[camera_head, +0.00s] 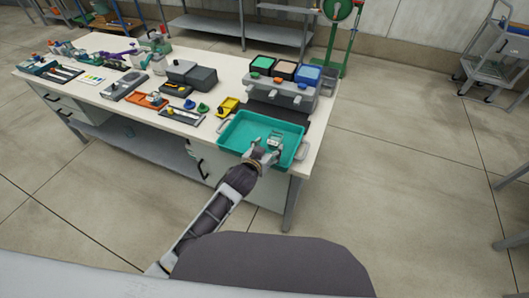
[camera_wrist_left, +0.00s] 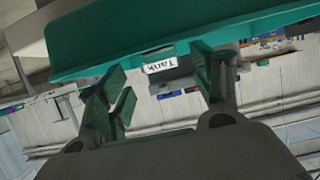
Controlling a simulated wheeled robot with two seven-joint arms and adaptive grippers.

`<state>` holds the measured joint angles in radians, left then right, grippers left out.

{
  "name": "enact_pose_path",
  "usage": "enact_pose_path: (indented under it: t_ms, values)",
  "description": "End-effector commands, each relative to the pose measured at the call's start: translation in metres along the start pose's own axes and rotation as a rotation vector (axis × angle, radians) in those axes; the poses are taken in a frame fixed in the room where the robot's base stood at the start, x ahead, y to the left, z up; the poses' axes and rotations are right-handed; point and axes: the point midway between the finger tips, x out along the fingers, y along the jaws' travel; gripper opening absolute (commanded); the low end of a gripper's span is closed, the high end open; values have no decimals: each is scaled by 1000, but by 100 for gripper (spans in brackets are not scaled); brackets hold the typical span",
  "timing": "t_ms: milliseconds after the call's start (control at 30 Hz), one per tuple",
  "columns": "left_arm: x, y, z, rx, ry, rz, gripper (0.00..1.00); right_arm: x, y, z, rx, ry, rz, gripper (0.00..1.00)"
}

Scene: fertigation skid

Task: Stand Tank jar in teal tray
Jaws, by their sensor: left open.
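The teal tray (camera_head: 232,134) sits at the near right corner of the workbench. Its teal wall also spans the top of the left wrist view (camera_wrist_left: 130,40), where the picture is upside down. The Tank jar (camera_head: 275,141) is small and pale and appears to stand upright inside the tray. Its white label (camera_wrist_left: 160,66) shows inverted in the left wrist view. My left gripper (camera_head: 264,155) reaches over the tray's near side, fingers open. In the left wrist view the jar shows between the spread fingers (camera_wrist_left: 158,76), with visible gaps. My right gripper is out of view.
A grey rack with green, tan and blue bins (camera_head: 284,70) stands behind the tray. A yellow holder (camera_head: 228,106) and grey boxes (camera_head: 201,78) are to the left. Several tools crowd the far left of the bench (camera_head: 125,106).

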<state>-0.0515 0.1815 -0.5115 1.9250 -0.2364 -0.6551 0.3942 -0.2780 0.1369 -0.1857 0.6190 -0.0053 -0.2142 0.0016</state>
Motion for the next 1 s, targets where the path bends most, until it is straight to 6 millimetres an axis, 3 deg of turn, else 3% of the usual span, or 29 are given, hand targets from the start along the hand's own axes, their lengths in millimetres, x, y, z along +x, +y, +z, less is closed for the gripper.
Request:
enact_pose_path:
  t_ms: [400, 1000]
  values:
    - [-31, 0, 0, 0, 0, -1, 66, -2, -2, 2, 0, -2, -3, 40]
    - [-33, 0, 0, 0, 0, 0, 66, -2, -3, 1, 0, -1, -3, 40]
